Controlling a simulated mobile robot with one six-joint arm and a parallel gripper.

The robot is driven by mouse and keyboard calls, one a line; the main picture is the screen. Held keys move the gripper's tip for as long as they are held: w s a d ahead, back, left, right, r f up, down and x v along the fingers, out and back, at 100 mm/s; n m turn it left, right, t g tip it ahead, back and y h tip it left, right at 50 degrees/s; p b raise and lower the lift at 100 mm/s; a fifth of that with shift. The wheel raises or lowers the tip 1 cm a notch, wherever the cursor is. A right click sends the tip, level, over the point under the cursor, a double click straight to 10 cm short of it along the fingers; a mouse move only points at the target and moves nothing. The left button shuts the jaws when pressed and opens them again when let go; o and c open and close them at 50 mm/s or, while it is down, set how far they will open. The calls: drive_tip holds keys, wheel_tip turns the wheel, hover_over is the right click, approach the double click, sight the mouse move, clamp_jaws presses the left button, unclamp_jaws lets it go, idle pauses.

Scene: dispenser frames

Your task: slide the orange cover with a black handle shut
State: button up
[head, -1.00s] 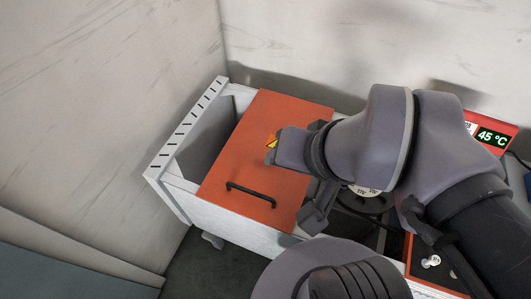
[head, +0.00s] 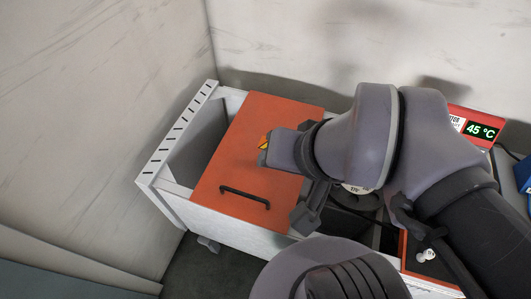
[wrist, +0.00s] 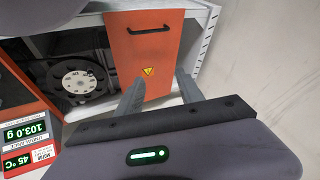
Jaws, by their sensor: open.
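The orange cover (head: 250,150) lies on the white frame, with open gaps on both its left and right sides in the head view. Its black handle (head: 245,196) is near the front edge. In the wrist view the cover (wrist: 145,52) shows the handle (wrist: 150,29) near the top and a yellow warning label (wrist: 148,71). My gripper (wrist: 158,93) is open and empty. Its two fingers appear at the lower edge of the cover in the wrist view, with the handle farther off. In the head view my wrist hides the cover's right part; whether a finger touches it is unclear.
A numbered dial (wrist: 78,81) sits in the dark opening beside the cover. A slotted white end rail (head: 178,133) bounds the left gap. A red unit with a 45 °C display (head: 482,132) stands at the right. Marble-patterned walls close in behind and left.

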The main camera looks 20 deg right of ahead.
drive_tip(key=shift+c, duration=0.2)
drive_tip(key=shift+w, duration=0.15)
drive_tip(key=shift+c, duration=0.9)
drive_tip(key=m+g+p, duration=0.3)
drive_tip(key=m+g, duration=0.5)
drive_tip(key=m, duration=1.2)
hover_over(242, 193)
drive_tip(key=w+d, duration=0.2)
drive_tip(key=w, duration=0.1)
wheel_tip(242, 193, down, 12)
drive_tip(key=f, duration=0.1)
drive_tip(key=shift+h, duration=0.4)
drive_tip(key=b+x, duration=0.2)
drive_tip(key=x, duration=0.3)
drive_tip(key=b+x, duration=0.3)
drive_tip(key=x, duration=0.3)
drive_tip(key=b+x, duration=0.2)
drive_tip(key=x, duration=0.3)
drive_tip(key=shift+w+f+b, duration=0.2)
drive_tip(key=shift+f+b, duration=0.2)
clamp_jaws()
